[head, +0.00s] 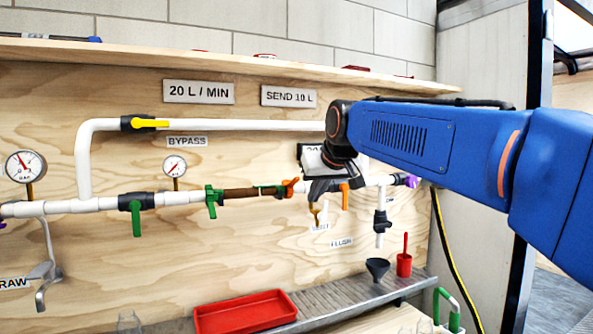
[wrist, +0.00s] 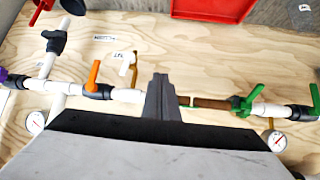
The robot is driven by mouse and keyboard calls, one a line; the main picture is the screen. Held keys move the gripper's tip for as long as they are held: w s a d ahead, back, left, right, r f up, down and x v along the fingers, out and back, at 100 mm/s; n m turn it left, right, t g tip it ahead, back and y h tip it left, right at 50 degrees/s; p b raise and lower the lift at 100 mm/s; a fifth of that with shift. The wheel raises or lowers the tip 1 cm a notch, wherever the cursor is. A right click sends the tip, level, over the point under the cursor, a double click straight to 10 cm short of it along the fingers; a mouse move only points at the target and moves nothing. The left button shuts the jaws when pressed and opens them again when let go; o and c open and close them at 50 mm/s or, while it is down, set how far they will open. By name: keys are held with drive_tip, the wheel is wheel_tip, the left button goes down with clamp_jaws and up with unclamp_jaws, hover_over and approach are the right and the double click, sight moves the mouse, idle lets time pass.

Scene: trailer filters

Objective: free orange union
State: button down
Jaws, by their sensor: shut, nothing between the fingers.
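The orange union (head: 291,187) sits on the white pipe at the right end of a brown filter section (head: 240,193). A green union (head: 212,197) is at that section's left end. My gripper (head: 316,192) is shut and empty, close to the right of the orange union in the head view. In the wrist view my closed fingers (wrist: 160,80) cross the pipe line beside the brown section (wrist: 210,103) and hide the orange union. I cannot tell whether they touch it. The green union shows in the wrist view (wrist: 246,103).
An orange valve handle (head: 345,196) hangs right of my gripper, and a green valve handle (head: 136,218) is further left. A red tray (head: 245,312), black funnel (head: 377,268) and red cup (head: 404,264) stand on the ledge below. The bypass pipe (head: 230,125) runs above.

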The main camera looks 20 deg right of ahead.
drive_tip(key=w+r+n+y, duration=0.1)
drive_tip(key=w+r, duration=0.2)
drive_tip(key=r, duration=0.5)
drive_tip(key=w+r, duration=0.4)
drive_tip(key=r, duration=0.4)
hover_over(296, 177)
drive_tip(key=w, duration=0.3)
drive_tip(key=shift+g, duration=0.3)
wheel_tip(296, 177, down, 8)
drive_tip(key=shift+d+r, duration=0.15)
drive_tip(key=shift+r, duration=0.1)
drive_tip(key=shift+s+f, duration=0.45)
drive_tip(key=shift+f, duration=0.15)
drive_tip(key=shift+s+f, duration=0.4)
drive_tip(key=shift+f, duration=0.2)
drive_tip(key=shift+s+d+f, duration=0.1)
drive_tip(key=shift+s+f, duration=0.15)
drive_tip(key=shift+f, duration=0.2)
drive_tip(key=shift+s+f, duration=0.1)
